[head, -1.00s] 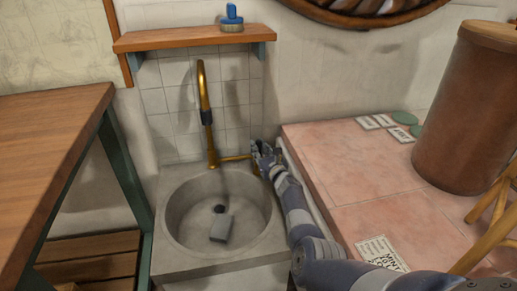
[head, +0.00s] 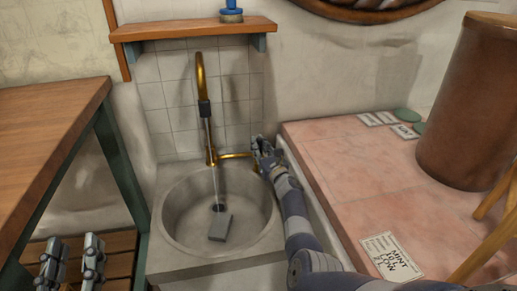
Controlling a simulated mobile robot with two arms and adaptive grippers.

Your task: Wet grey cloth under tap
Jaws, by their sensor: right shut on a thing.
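The grey cloth (head: 220,228) lies as a small folded block on the bottom of the round stone sink (head: 172,215), beside the dark drain. The brass tap (head: 201,75) arches over the basin, and a thin stream of water (head: 212,160) falls from its dark nozzle towards the drain end of the cloth. I cannot tell whether the water hits the cloth directly. My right gripper (head: 262,150) is shut on the end of the brass tap lever (head: 236,155) at the sink's right. My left gripper (head: 72,262) is open and empty at the lower left, outside the sink.
A wooden table (head: 50,125) with green legs stands at the left. A shelf (head: 180,30) with a blue brush (head: 231,12) is above the tap. A pink tiled counter (head: 350,160) at the right bears cards, green discs and a brown barrel (head: 465,110).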

